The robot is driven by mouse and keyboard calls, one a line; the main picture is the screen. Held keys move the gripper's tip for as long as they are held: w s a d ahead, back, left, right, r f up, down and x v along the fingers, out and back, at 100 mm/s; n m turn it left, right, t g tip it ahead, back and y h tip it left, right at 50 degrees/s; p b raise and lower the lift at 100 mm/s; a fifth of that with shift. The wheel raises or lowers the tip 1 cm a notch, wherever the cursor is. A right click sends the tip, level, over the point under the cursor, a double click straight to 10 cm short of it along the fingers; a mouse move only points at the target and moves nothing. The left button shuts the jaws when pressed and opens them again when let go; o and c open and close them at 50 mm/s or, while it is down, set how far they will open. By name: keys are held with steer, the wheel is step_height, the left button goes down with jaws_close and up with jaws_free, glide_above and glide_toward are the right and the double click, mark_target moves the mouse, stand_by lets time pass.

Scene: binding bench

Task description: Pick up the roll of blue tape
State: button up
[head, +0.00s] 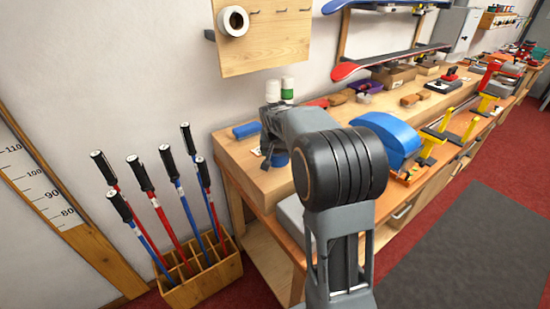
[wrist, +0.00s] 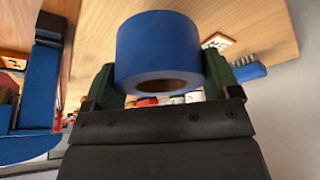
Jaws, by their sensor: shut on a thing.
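The roll of blue tape (wrist: 157,48) fills the middle of the wrist view, with its dark core hole facing the camera. My gripper (wrist: 160,82) has one dark green finger on each side of the roll and is shut on it. I cannot tell whether the roll touches the bench top.
A blue brush (head: 245,130) and a small card (wrist: 217,42) lie close by. White bottles (head: 287,90) stand behind my gripper. A large blue curved object (head: 388,138) stands to the right. A rack of poles (head: 203,278) stands on the floor at left.

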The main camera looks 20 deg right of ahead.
steer(key=s+d+r+b, duration=0.1)
steer(key=s+r, duration=0.7)
steer(key=s, duration=0.4)
steer(key=shift+s+d+r+b, duration=0.2)
steer(key=shift+s+d+b, duration=0.1)
steer(key=shift+d, duration=0.1)
